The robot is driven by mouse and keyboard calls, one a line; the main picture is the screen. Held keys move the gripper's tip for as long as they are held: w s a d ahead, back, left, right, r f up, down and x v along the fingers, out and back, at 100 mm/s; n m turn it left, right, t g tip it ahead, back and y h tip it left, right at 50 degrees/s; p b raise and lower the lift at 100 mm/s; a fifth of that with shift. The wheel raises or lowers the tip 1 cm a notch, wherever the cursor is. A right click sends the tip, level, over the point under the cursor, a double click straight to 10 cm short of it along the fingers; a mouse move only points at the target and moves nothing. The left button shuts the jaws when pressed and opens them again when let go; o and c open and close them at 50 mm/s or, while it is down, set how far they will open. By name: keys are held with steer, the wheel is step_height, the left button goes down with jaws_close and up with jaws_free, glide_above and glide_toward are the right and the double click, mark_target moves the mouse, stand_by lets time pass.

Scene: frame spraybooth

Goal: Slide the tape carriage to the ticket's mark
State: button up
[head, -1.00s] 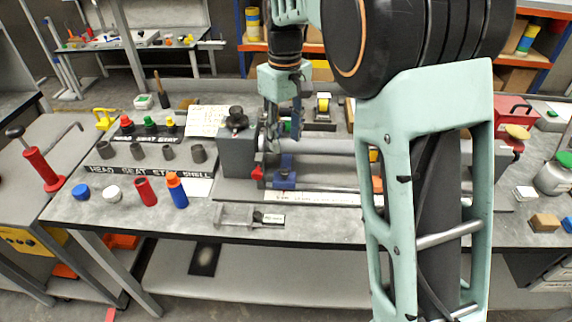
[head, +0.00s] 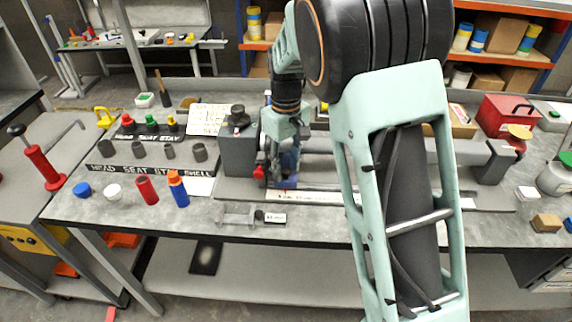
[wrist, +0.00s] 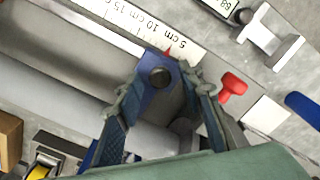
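The blue tape carriage (wrist: 152,100) with a black knob sits on the rail in the wrist view. Its red pointer is by the 5 cm end of the white scale (wrist: 140,27). My gripper (wrist: 165,88) has its fingers spread on either side of the carriage; I cannot tell whether they touch it. In the head view my gripper (head: 282,160) is low over the rail's left end and mostly hides the carriage (head: 287,184). A small black-framed label (head: 272,217) lies at the front edge, its text unreadable. A handwritten card (head: 208,118) stands behind; its writing is not legible.
A red knob (wrist: 232,86) is close beside my right finger. A grey end block (head: 238,155) bounds the rail at left. A grey metal fitting (wrist: 268,38) lies in front of the scale. Red and blue-orange cylinders (head: 178,190) stand at left.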

jaws_close()
steer(key=shift+d, duration=0.1)
steer(key=d, duration=0.5)
steer(key=shift+r+b, duration=0.1)
steer(key=shift+b, duration=0.25)
steer(key=shift+a, duration=0.1)
steer(key=shift+o, duration=0.8)
jaws_free()
